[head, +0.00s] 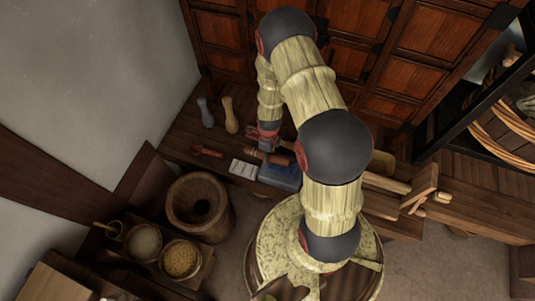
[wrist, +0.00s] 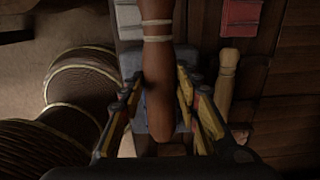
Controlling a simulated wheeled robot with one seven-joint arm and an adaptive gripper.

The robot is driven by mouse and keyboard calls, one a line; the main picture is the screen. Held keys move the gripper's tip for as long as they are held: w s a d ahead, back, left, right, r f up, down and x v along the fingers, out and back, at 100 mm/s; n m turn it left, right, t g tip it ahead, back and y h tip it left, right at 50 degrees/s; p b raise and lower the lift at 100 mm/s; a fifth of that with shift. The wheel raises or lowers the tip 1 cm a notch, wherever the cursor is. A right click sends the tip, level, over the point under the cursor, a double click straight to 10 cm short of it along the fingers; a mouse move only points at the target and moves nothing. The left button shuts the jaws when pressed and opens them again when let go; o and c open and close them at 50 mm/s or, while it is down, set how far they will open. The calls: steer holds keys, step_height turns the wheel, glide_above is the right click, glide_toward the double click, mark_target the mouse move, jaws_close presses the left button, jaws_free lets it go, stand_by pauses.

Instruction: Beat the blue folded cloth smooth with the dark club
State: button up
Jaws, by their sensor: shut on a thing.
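My gripper (wrist: 157,95) is shut on the dark club (wrist: 158,75), a smooth brown rod with two pale bands. The club lies between the fingers and points along the wrist view. In the head view the brown club (head: 279,159) shows beside my gripper (head: 267,140), low over the bench. The blue folded cloth (head: 282,179) lies on the bench under and beside the club. In the wrist view the cloth (wrist: 131,66) shows beneath the club, partly hidden by it and the fingers. I cannot tell whether the club touches the cloth.
A pale folded cloth (head: 243,169) lies left of the blue one, a red item (head: 207,150) farther left. A grey-blue club (head: 206,113) and a tan one (head: 230,116) stand at the back. A wooden mortar (head: 199,206) and grain bowls (head: 180,259) stand in front, left.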

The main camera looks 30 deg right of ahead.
steer(key=shift+r+p, duration=0.5)
steer(key=shift+r, duration=0.45)
steer(key=shift+f, duration=0.1)
steer(key=shift+f, duration=0.1)
steer(key=shift+f+b, duration=1.25)
steer(key=shift+f, duration=0.65)
steer(key=shift+c, duration=0.6)
jaws_close()
step_height(320, 180, up, 4)
steer(key=p, duration=0.4)
steer(key=shift+p, duration=0.4)
steer(key=shift+f, duration=0.1)
